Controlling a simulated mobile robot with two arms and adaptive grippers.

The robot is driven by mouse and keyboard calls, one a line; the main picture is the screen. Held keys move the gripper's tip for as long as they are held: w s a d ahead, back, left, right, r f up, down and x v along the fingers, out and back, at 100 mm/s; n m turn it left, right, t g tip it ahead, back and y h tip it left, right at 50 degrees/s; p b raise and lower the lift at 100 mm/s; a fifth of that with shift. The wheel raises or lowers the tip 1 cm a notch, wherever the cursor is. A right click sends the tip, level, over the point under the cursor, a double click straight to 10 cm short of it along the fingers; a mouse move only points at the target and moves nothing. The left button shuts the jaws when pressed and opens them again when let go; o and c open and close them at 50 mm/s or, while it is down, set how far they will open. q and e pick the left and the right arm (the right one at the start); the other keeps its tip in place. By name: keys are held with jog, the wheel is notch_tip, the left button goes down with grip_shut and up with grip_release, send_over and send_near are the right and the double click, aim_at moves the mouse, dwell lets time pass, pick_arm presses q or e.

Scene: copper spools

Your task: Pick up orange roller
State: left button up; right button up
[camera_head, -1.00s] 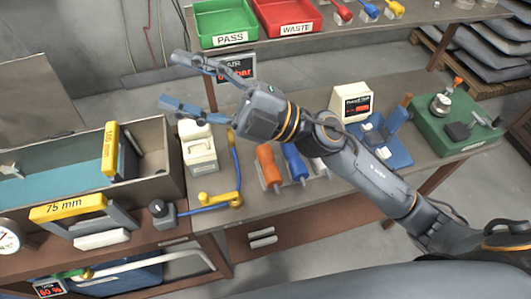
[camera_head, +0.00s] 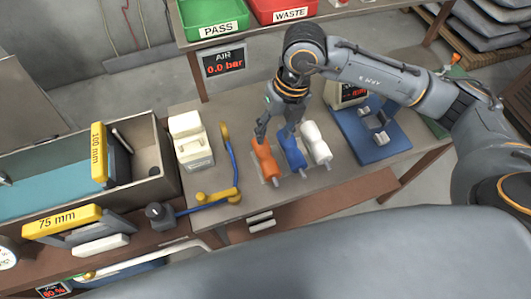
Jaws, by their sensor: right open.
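The orange roller (camera_head: 266,160) lies on the workbench (camera_head: 235,135) at the left end of a row of three rollers. A blue roller (camera_head: 292,157) is beside it, then a white roller (camera_head: 318,152). My right gripper (camera_head: 276,138) points down over the far ends of the orange and blue rollers with its fingers apart. One finger is at the far end of the orange roller and the other is near the blue one. I cannot tell whether either touches a roller. My left gripper is not in view.
A cream device (camera_head: 191,141) and a blue-and-yellow lever (camera_head: 234,168) stand left of the rollers. A blue fixture (camera_head: 371,133) is to the right. Green (camera_head: 214,20) and red (camera_head: 287,10) trays sit on the shelf behind.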

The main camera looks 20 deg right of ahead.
aim_at(265, 148)
jog(key=f, duration=0.3)
jog(key=shift+a+f, duration=0.1)
jog(key=shift+a, duration=0.2)
jog(key=shift+w+a+f+p, duration=0.2)
jog(key=shift+f+p, duration=0.3)
jog(key=shift+p, duration=0.3)
jog(key=f, duration=0.1)
jog(key=a+f+p, duration=0.1)
jog(key=f, duration=0.1)
jog(key=shift+w+f, duration=0.2)
jog(key=shift+f, duration=0.4)
grip_shut()
jog(key=shift+r, duration=0.1)
